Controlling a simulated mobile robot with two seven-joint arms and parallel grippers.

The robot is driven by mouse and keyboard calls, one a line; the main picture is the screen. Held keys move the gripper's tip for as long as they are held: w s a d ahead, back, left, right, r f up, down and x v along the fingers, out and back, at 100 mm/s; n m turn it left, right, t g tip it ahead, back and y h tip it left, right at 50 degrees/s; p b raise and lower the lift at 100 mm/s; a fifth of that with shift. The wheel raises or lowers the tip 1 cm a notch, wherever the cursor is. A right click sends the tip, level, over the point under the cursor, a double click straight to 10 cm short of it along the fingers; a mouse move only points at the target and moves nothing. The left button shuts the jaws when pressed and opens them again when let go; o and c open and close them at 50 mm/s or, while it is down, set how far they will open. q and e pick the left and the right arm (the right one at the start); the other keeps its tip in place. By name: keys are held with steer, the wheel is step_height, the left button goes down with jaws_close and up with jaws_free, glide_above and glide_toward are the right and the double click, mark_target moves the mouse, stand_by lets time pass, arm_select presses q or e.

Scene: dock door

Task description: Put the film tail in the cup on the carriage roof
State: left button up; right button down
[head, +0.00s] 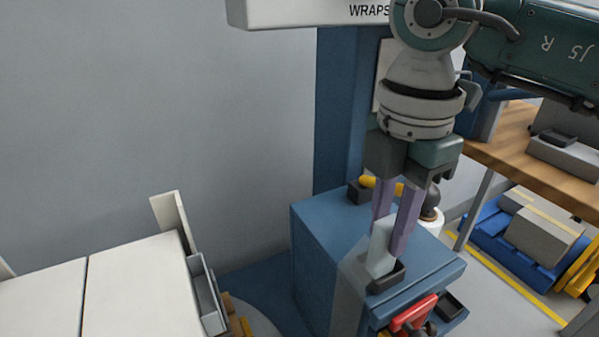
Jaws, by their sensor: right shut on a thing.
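The film tail (381,247) is a pale, whitish strip between the purple fingers of my right gripper (395,240). My right gripper points down over the blue carriage roof (312,222) and is shut on the film tail. The small dark cup (386,280) is on the roof near its front edge, directly below the fingers. The tail's lower end is at the cup's opening; I cannot tell whether it is inside. A translucent grey sheet of film (350,283) runs across the roof's front left corner and down. My left gripper is not in view.
A yellow handle (368,182) and a white roll with a dark knob (432,218) are behind the fingers. A red part (413,313) and a dark tray (451,304) are at the carriage front. White-topped goods (130,285) stand at left. The blue mast (340,120) rises behind.

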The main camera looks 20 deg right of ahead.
steer(key=shift+f, duration=0.15)
steer(key=shift+f, duration=0.15)
steer(key=c, duration=0.7)
jaws_free()
steer(key=shift+r, duration=0.4)
step_height(320, 180, up, 12)
steer(key=p, duration=0.1)
steer(key=shift+f, duration=0.2)
